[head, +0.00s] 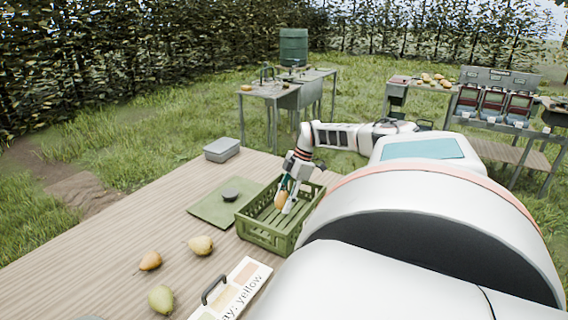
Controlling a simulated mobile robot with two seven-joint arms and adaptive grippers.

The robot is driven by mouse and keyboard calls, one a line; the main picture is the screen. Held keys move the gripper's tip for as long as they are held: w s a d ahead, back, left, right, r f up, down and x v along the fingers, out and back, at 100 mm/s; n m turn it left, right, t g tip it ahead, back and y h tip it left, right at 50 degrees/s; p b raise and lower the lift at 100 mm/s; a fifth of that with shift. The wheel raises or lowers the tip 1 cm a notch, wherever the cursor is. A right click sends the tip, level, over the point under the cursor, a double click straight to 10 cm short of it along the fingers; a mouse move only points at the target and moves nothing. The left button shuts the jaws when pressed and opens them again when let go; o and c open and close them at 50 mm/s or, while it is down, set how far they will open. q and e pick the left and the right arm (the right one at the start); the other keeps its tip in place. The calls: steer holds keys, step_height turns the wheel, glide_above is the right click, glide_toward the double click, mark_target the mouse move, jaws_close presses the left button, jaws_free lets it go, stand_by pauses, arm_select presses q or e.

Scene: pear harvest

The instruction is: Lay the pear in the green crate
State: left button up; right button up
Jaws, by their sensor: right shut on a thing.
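The green crate (262,236) stands on the wooden table, open at the top and slatted. My right gripper (286,200) points down over the crate, with its fingers at or inside the opening. It is shut on an orange-yellow pear (281,200), which shows between the fingers inside the outline of the crate. I cannot tell whether the pear touches the crate floor. Three other pears lie on the table to the left: a brown one (150,261), a yellow one (201,246) and a green one (161,299). My left gripper is not in view.
A green mat (208,212) with a dark round object (230,195) lies left of the crate. A grey box (222,150) stands at the table's far edge. A labelled tray board (238,285) with a handle lies in front. The table's left side is clear.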

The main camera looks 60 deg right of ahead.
mark_target(284, 218)
steer(key=shift+f, duration=0.5)
steer(key=shift+f+b, duration=0.4)
steer(key=shift+f, duration=0.05)
stand_by(0.5)
steer(key=shift+f+b, duration=0.3)
steer(key=shift+f, duration=0.3)
steer(key=shift+f, duration=0.3)
stand_by(0.4)
steer(key=shift+f+b, duration=0.4)
steer(key=shift+f, duration=0.15)
stand_by(0.4)
steer(key=o, duration=1.1)
steer(key=shift+o, duration=0.8)
